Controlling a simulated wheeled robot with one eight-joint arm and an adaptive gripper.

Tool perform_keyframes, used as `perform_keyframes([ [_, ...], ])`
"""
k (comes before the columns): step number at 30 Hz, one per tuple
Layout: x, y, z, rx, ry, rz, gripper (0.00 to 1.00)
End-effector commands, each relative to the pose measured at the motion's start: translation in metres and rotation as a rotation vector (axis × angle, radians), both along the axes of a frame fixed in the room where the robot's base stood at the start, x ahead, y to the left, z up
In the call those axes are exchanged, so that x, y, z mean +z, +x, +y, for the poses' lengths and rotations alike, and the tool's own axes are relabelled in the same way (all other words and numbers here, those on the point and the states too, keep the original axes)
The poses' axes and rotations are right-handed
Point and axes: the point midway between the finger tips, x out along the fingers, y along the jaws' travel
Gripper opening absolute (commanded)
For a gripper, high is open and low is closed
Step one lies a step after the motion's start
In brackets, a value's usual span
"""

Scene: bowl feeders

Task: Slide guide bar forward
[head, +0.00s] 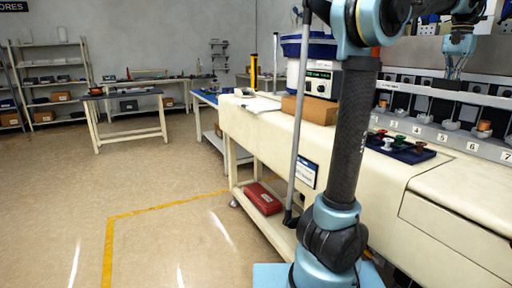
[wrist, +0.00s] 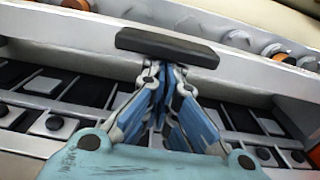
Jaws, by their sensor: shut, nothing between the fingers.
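A long pale grey rail, which looks like the guide bar, crosses the wrist view (wrist: 60,42) from upper left to right. A dark, rounded block (wrist: 167,47) lies over the rail, just beyond my gripper's fingers. My gripper (wrist: 160,75) is shut and empty, its blue fingers together and their tips at the block. The block hides the very tips, so I cannot tell whether they touch it. In the head view my gripper (head: 453,77) points down at the feeder machine, close to a light rail (head: 475,97) running across its front.
Numbered feeder outlets (head: 443,138) sit below the rail. A dark tray (head: 401,148) with coloured parts lies on the cream bench (head: 390,185). A brown box (head: 310,109) and a control box (head: 319,80) stand farther left. The floor (head: 165,230) at left is clear.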

Motion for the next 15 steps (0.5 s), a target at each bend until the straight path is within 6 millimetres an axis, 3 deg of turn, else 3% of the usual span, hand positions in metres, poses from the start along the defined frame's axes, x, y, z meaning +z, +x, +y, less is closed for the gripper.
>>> perform_keyframes([
  [15,-0.0026,0.0005,-0.0020,-0.001,-0.001,0.000,0.00],
])
